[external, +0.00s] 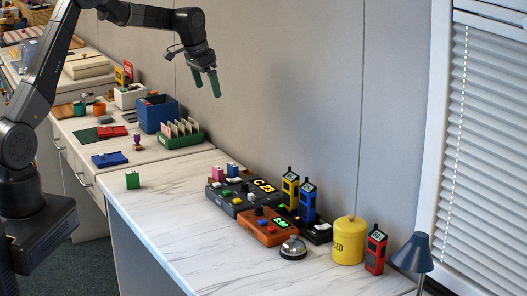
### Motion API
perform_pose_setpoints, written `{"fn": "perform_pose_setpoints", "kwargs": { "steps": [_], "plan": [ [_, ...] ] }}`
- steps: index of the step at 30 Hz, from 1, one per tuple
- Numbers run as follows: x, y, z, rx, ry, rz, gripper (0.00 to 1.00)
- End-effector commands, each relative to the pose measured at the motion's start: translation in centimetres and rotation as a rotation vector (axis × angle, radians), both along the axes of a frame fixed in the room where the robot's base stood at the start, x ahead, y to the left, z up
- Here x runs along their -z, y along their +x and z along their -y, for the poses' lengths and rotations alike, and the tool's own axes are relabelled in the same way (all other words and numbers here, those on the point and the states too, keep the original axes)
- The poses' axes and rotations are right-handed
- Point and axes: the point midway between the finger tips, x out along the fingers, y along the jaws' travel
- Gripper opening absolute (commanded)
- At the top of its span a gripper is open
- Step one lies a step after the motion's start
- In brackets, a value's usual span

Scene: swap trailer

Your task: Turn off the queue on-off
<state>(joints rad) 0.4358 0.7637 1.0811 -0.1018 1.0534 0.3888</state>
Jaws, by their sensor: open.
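A dark grey console (240,203) with a lit orange display reading like "C 23" (263,186) stands on the marble-topped counter; it looks like the queue unit. Several small coloured buttons or knobs sit on its top, too small to tell which is the on-off. An orange console (262,234) with a lit green display stands just in front of it. My gripper (205,84) is open and empty, with green fingertips pointing down. It hangs high near the wall, up and to the left of the consoles, touching nothing.
Blue and yellow handheld devices (307,204) stand upright behind the consoles. A bell (293,249), yellow canister (349,241), red handheld device (375,252) and blue lamp (413,254) stand to the right. The counter's front left is clear.

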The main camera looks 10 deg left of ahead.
Motion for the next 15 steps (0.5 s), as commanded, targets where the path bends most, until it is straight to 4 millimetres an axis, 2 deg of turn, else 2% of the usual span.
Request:
{"fn": "perform_pose_setpoints", "kwargs": {
  "steps": [3,11,15],
  "plan": [
    [-0.58,-0.12,-0.13,0.000,0.000,0.000,1.00],
    [-0.61,-0.14,-0.14,0.000,0.001,-0.001,0.98],
    [-0.01,-0.10,-0.07,0.001,-0.001,0.002,0.71]
  ]
}}
